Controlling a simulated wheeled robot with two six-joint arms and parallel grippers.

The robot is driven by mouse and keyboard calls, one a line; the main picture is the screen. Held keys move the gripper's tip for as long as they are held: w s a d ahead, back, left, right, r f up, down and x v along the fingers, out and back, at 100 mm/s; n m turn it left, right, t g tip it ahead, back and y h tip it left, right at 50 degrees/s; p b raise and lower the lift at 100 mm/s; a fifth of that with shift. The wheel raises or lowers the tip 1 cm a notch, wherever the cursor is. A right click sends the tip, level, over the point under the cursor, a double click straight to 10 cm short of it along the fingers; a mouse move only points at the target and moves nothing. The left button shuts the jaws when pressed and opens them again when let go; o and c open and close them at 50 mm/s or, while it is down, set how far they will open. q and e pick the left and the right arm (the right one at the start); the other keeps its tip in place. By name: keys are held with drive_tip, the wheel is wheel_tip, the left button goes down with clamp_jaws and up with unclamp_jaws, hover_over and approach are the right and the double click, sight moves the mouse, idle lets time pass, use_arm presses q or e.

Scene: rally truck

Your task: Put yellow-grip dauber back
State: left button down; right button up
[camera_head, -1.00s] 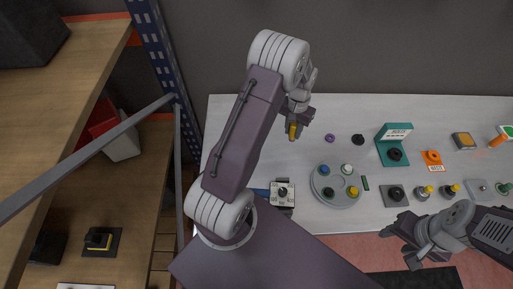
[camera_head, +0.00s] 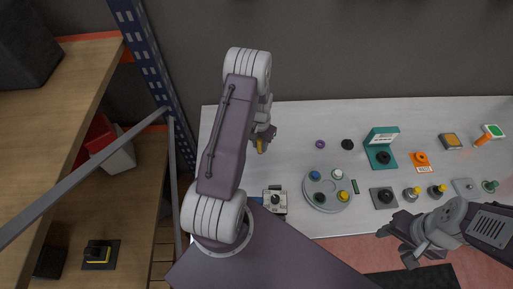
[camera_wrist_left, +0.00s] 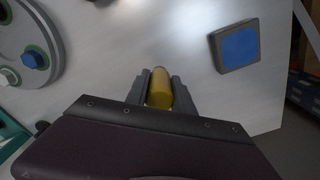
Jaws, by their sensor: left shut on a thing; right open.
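My left gripper (camera_head: 262,138) is shut on a yellow cylindrical grip (camera_head: 261,146), apparently the yellow-grip dauber, above the left part of the table. The left wrist view shows the yellow grip (camera_wrist_left: 160,88) between the two dark fingers (camera_wrist_left: 159,91). The dauber's far end is hidden. Part of the tray (camera_wrist_left: 48,72) also shows in the left wrist view. My right gripper (camera_head: 394,246) is open and empty near the table's front edge.
A square blue-topped pad (camera_wrist_left: 237,47) lies on the table in the left wrist view. A grey block with a black knob (camera_head: 274,201) stands left of the tray. A teal stand (camera_head: 381,148) and several small parts fill the right side. A shelf rack (camera_head: 150,60) stands left.

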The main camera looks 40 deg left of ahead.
use_arm(q)
drive_tip(key=f, duration=0.1)
drive_tip(key=f+p, duration=0.1)
drive_tip(key=a+f, duration=0.1)
drive_tip(key=shift+s+a+f, duration=0.1)
drive_tip(key=shift+s+f, duration=0.15)
drive_tip(key=shift+s, duration=0.15)
drive_tip(key=shift+f+p, duration=0.35)
drive_tip(key=shift+p, duration=0.05)
drive_tip(key=shift+w+a+f, duration=0.1)
drive_tip(key=shift+a+f, duration=0.1)
drive_tip(key=shift+f, duration=0.05)
drive_tip(key=shift+d+f+b, duration=0.1)
drive_tip(key=shift+f+b, duration=0.15)
drive_tip(key=shift+b, duration=0.2)
drive_tip(key=c, duration=1.2)
unclamp_jaws()
drive_tip(key=shift+o, duration=0.6)
drive_tip(key=shift+r, duration=0.1)
